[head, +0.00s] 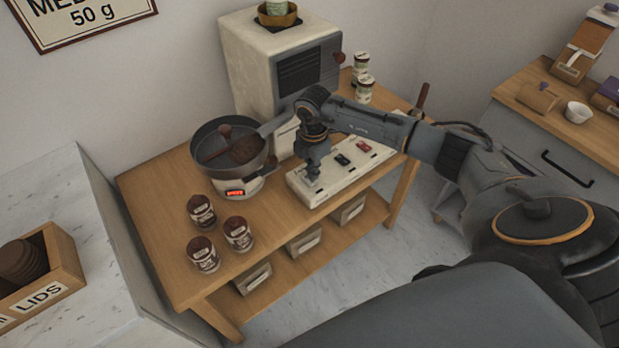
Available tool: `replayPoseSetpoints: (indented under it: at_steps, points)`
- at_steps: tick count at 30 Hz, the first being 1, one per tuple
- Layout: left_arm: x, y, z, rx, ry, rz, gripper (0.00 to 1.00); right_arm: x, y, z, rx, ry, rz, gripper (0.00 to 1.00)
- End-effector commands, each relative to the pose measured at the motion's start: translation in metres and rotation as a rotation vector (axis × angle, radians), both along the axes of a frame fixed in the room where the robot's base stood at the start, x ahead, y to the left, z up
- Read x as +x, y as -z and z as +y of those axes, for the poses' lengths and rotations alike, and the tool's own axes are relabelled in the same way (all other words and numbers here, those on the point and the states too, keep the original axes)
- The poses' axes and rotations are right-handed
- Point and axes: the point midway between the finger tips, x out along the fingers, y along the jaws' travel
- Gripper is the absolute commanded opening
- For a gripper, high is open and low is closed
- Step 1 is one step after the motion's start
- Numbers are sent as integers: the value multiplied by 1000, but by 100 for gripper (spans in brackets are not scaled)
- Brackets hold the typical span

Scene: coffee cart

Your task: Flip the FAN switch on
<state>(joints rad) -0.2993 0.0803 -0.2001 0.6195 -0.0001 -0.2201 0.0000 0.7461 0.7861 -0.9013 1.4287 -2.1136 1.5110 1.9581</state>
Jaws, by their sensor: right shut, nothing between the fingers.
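A cream switch panel (325,187) lies on the wooden cart, right of the scale. A dark switch (342,160) and a red switch (363,146) show on its right half. The labels are too small to read, so I cannot tell which switch is FAN. My right gripper (313,178) points down at the panel's left part, with its fingers shut and empty. It hides that part of the panel, and I cannot tell whether the fingertips touch it. My left gripper is not in view.
A round pan with dark contents (228,150) sits on a scale with a red display (236,193). A cream machine (285,65) stands behind the panel. Several jars (238,234) stand at the front left. A marble counter (60,180) is at left. Bins (304,242) sit on the lower shelf.

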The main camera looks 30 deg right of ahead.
Motion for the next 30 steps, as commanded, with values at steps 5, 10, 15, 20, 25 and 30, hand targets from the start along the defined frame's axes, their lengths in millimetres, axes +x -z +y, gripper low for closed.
replayPoseSetpoints:
  at_steps: [5, 10, 15, 20, 25, 30]
  points:
    - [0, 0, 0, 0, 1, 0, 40, 0, 0, 0, 0, 0, 0, 0]
    - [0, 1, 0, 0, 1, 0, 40, 0, 1, 0, 0, 0, 0, 0]
    - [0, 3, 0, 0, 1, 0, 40, 0, 4, 0, 0, 0, 0, 0]
    - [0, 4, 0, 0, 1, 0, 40, 0, 6, 0, 0, 0, 0, 0]
    - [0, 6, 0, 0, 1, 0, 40, 0, 9, 0, 0, 0, 0, 0]
    - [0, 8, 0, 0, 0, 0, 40, 0, 12, 0, 0, 0, 0, 0]
